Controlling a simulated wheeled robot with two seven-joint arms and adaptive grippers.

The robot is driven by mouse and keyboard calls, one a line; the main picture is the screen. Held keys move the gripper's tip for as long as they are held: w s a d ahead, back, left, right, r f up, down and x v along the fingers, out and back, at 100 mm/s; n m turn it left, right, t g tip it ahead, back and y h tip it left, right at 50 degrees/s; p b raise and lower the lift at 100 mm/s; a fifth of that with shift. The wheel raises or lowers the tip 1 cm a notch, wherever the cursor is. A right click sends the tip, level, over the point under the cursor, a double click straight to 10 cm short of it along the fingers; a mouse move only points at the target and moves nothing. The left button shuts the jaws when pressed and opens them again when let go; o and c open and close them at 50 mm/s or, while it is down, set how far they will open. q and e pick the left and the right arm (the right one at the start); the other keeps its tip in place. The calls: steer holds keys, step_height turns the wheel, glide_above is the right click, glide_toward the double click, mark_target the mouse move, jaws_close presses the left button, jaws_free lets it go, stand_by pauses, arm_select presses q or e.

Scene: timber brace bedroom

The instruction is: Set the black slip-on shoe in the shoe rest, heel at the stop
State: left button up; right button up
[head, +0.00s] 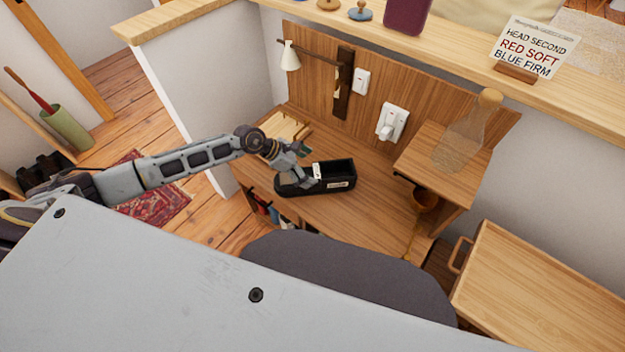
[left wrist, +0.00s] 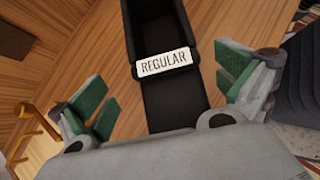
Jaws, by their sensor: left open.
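A long black open-topped item (head: 335,181) lies on the wooden desk. The left wrist view shows it too (left wrist: 170,103), with a white label reading REGULAR across it. I cannot tell whether it is the slip-on shoe or a holder. My left gripper (head: 298,171) is over its left end. In the left wrist view the gripper (left wrist: 163,90) is open, with green pads apart on either side of the item and nothing between them gripped. A pale wooden slatted piece (head: 287,126) stands at the desk's back left; I cannot tell whether it is the shoe rest. My right gripper is not in view.
A raised wooden shelf (head: 425,160) with a glass carafe (head: 468,130) stands on the desk's right. A lamp (head: 290,57) and switches are on the back panel. A dark grey seat (head: 350,280) is in front. A card (head: 535,47) stands on the ledge.

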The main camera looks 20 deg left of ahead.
mark_target(315, 170)
arm_select(q)
steer(key=shift+w+d+f, duration=0.1)
steer(key=shift+d+f, duration=0.15)
steer(key=shift+f, duration=0.05)
steer(key=shift+d, duration=0.1)
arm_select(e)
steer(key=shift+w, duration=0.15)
arm_select(q)
steer(key=shift+d+f, duration=0.3)
steer(key=shift+w+d+f, duration=0.15)
steer(key=shift+d+f, duration=0.3)
steer(key=shift+d, duration=0.05)
steer(key=shift+d+f, duration=0.25)
steer(key=shift+d, duration=0.1)
steer(key=shift+x, duration=1.15)
steer(key=shift+a, duration=0.1)
